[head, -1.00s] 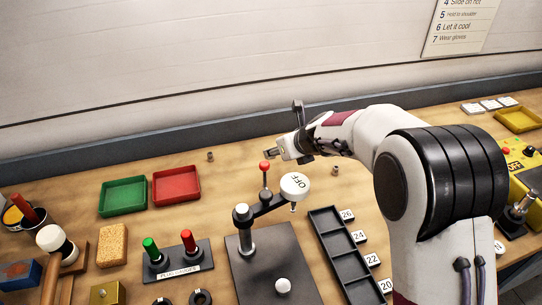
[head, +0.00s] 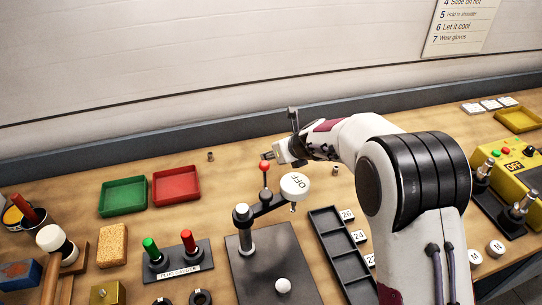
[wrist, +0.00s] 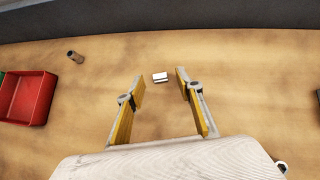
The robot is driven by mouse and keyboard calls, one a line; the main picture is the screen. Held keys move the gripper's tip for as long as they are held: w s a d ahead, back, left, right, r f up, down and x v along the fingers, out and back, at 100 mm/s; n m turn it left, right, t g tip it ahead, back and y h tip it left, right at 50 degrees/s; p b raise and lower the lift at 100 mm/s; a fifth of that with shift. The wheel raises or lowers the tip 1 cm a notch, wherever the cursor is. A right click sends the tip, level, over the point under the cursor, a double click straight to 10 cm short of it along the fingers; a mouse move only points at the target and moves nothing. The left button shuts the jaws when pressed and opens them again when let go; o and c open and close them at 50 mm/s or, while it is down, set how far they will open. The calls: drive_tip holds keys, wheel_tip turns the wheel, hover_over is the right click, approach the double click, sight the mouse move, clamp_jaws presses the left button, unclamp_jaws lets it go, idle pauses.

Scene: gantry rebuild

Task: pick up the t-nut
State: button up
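A small silver block with a stepped top, which looks like the t-nut (wrist: 160,77), lies on the wooden bench in the wrist view. My gripper (wrist: 160,87) is open, and the block shows between and slightly beyond its two yellow-padded fingertips, with clear space on both sides. Nothing is held. I cannot tell the height of the fingertips above the bench. In the head view my gripper (head: 267,156) is over the back of the bench, behind the red-knobbed lever; the t-nut cannot be made out there.
A small brown cylinder (head: 210,156) stands left of my gripper, another (head: 335,171) to the right. The red tray (head: 176,186) and green tray (head: 123,196) lie left.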

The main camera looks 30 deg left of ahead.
drive_tip(key=shift+w+a+f, duration=0.25)
drive_tip(key=shift+a+f, duration=0.1)
drive_tip(key=shift+f, duration=0.05)
drive_tip(key=shift+c, duration=0.3)
drive_tip(key=c, duration=0.9)
